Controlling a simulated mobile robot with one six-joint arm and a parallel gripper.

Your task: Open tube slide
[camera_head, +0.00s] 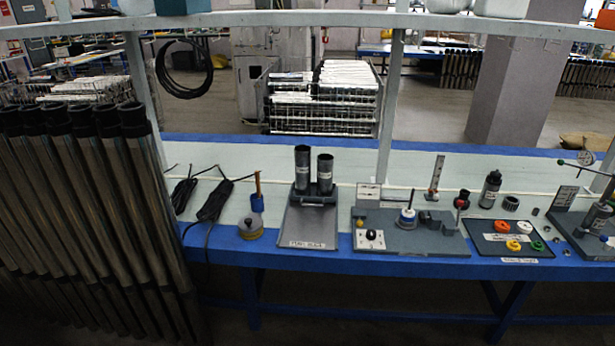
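A grey tray-like slide (308,225) stands on the workbench left of centre, with a white label on its front edge too small to read surely. It looks like the tube slide, but I cannot tell whether it is open or closed. Two dark upright tubes, a taller one (302,172) and a shorter one (325,176), stand at its back end. The front part of its surface is bare. My gripper is not in view.
The bench (400,263) has a blue front edge. Several long tubes (95,200) stand at the left. A fixture board (430,245) and a dark tray with coloured rings (480,240) lie to the right. A shelf (330,18) crosses above.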

